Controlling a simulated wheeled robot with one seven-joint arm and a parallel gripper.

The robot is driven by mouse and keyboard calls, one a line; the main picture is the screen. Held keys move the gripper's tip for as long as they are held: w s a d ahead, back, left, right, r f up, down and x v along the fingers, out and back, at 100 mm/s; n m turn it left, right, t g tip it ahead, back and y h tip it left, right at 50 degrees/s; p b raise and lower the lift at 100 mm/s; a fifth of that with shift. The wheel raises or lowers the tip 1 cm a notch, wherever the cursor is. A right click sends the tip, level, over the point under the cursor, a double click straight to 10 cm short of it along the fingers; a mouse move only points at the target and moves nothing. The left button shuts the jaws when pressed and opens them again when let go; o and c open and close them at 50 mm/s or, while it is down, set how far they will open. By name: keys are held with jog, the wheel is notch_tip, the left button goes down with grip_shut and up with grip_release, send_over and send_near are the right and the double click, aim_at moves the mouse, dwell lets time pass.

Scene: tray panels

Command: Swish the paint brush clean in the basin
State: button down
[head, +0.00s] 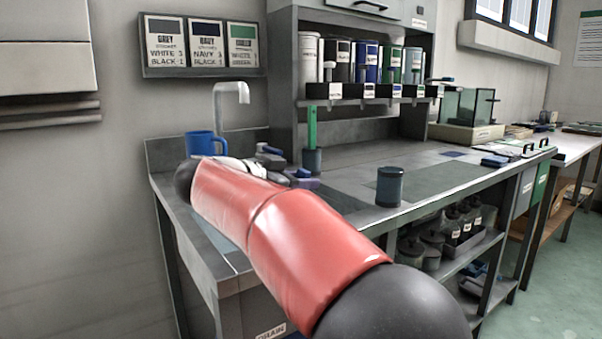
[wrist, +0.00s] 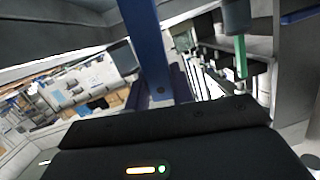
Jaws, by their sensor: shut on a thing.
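My gripper (head: 284,168) is at the left part of the bench, beyond my red arm, pointing to the right. It is shut on a long blue bar (wrist: 149,45) in the wrist view, which looks like the paint brush handle. Its bristles cannot be made out. The basin (head: 212,228) at the bench's left end, below the white tap (head: 231,92), is mostly hidden by my arm. I cannot tell whether the brush touches it.
A blue mug (head: 200,144) stands behind my arm. A dark cup (head: 313,161) with a green stick (head: 311,124) stands just beyond the gripper. Another dark cup (head: 389,187) is near the front edge. The bench middle is mostly clear.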

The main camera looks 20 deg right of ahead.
jog(key=shift+f+b, duration=0.85)
jog(key=shift+f, duration=1.5)
